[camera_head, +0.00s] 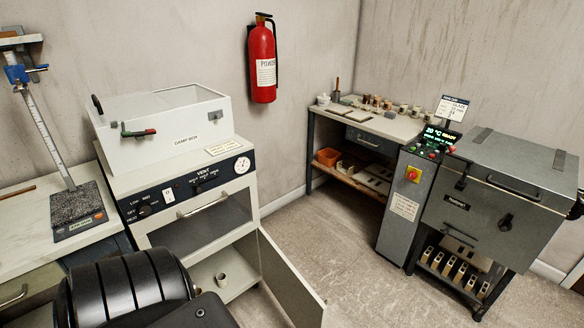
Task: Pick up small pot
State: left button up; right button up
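A small pot (221,280), pale grey with a dark open mouth, stands on the floor of the lower compartment of the white drying cabinet (248,212). The compartment's door (290,285) is swung open to the right of the pot. Part of the compartment's left side is hidden by a black ribbed part of my own arm in the lower left. Neither gripper's fingers are visible. Several other small pots (376,101) stand on the far bench.
A white damp box (180,130) sits on top of the cabinet. A counter with a scale (78,215) is at the left. A grey kiln (490,200) and a control box (405,205) stand at the right. The floor (350,260) between the cabinet door and kiln is clear.

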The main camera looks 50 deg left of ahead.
aim_at(221, 279)
jog(key=i, duration=2.45)
jog(key=u, duration=3.55)
